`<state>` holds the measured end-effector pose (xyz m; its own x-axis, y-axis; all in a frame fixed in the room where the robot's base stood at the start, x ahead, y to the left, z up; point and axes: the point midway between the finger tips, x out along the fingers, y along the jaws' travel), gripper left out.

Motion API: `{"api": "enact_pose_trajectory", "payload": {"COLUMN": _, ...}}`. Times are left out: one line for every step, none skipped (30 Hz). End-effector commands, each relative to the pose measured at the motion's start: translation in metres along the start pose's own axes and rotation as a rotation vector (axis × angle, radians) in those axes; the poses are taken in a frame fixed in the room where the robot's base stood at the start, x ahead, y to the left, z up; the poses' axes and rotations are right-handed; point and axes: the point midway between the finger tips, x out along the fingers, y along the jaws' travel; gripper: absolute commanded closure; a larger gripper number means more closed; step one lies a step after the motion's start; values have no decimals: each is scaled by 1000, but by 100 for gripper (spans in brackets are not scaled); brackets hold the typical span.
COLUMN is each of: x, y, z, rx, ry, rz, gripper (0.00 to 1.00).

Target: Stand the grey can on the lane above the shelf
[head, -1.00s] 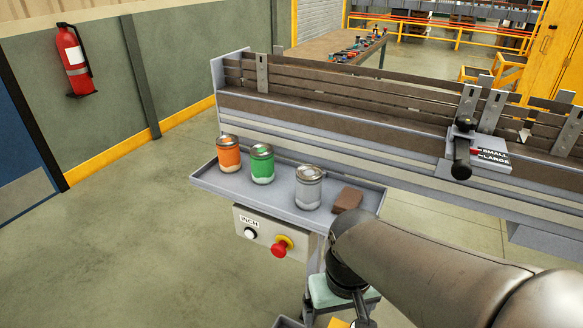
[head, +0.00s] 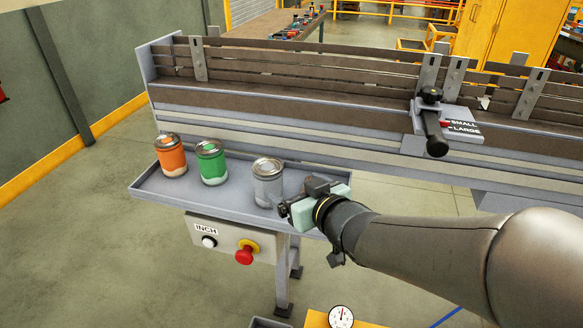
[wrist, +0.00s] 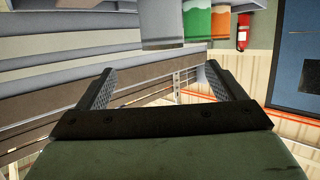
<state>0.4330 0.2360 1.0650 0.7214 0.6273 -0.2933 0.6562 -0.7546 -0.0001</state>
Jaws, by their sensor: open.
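The grey can (head: 268,186) stands upright at the right of the row of cans on the grey shelf (head: 225,208). My gripper (head: 299,199) is open, low over the shelf's right end, just right of the can and pointing at it. In the wrist view, which looks upside down, the grey can (wrist: 162,22) shows at the top, beyond the open fingers (wrist: 160,84); nothing is between them. The brown lane (head: 290,118) runs behind and above the shelf, with slatted rails at its back. The stretch above the shelf is empty.
An orange can (head: 170,158) and a green can (head: 211,163) stand left of the grey one. A black-handled clamp with a SMALL/LARGE plate (head: 463,127) sits on the lane's right part. A button box (head: 224,241) hangs under the shelf.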

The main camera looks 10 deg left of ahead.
Motion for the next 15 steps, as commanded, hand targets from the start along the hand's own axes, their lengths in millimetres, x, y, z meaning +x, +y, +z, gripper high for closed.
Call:
{"api": "enact_pose_trajectory", "payload": {"x": 12, "y": 0, "z": 2, "rx": 2, "ry": -4, "rz": -1, "gripper": 10}}
{"api": "enact_pose_trajectory", "payload": {"x": 19, "y": 0, "z": 2, "rx": 1, "ry": -5, "rz": -1, "gripper": 10}}
{"api": "enact_pose_trajectory", "payload": {"x": 28, "y": 0, "z": 2, "rx": 2, "ry": -5, "rz": -1, "gripper": 10}}
{"api": "enact_pose_trajectory", "payload": {"x": 35, "y": 0, "z": 1, "rx": 1, "ry": -4, "rz": -1, "gripper": 10}}
{"api": "enact_pose_trajectory", "payload": {"x": 41, "y": 0, "z": 0, "rx": 1, "ry": -4, "rz": -1, "gripper": 10}}
{"api": "enact_pose_trajectory", "payload": {"x": 50, "y": 0, "z": 1, "rx": 1, "ry": -5, "rz": -1, "gripper": 10}}
{"api": "enact_pose_trajectory", "payload": {"x": 57, "y": 0, "z": 1, "rx": 2, "ry": -5, "rz": 0, "gripper": 10}}
{"api": "enact_pose_trajectory", "payload": {"x": 63, "y": 0, "z": 0, "rx": 1, "ry": -5, "rz": 0, "gripper": 10}}
{"api": "enact_pose_trajectory", "payload": {"x": 70, "y": 0, "z": 0, "rx": 0, "ry": -5, "rz": 0, "gripper": 10}}
{"api": "enact_pose_trajectory", "payload": {"x": 76, "y": 0, "z": 0, "rx": 1, "ry": -5, "rz": 1, "gripper": 10}}
{"api": "enact_pose_trajectory", "payload": {"x": 81, "y": 0, "z": 0, "rx": 1, "ry": -4, "rz": 1, "gripper": 10}}
{"api": "enact_pose_trajectory", "payload": {"x": 86, "y": 0, "z": 0, "rx": 1, "ry": -3, "rz": 2, "gripper": 10}}
{"api": "enact_pose_trajectory", "payload": {"x": 90, "y": 1, "z": 0, "rx": 1, "ry": -3, "rz": 2, "gripper": 10}}
{"api": "enact_pose_trajectory", "payload": {"x": 92, "y": 1, "z": -1, "rx": 1, "ry": -2, "rz": 2, "gripper": 10}}
{"api": "enact_pose_trajectory", "payload": {"x": 96, "y": 1, "z": -1, "rx": 1, "ry": -2, "rz": 2, "gripper": 10}}
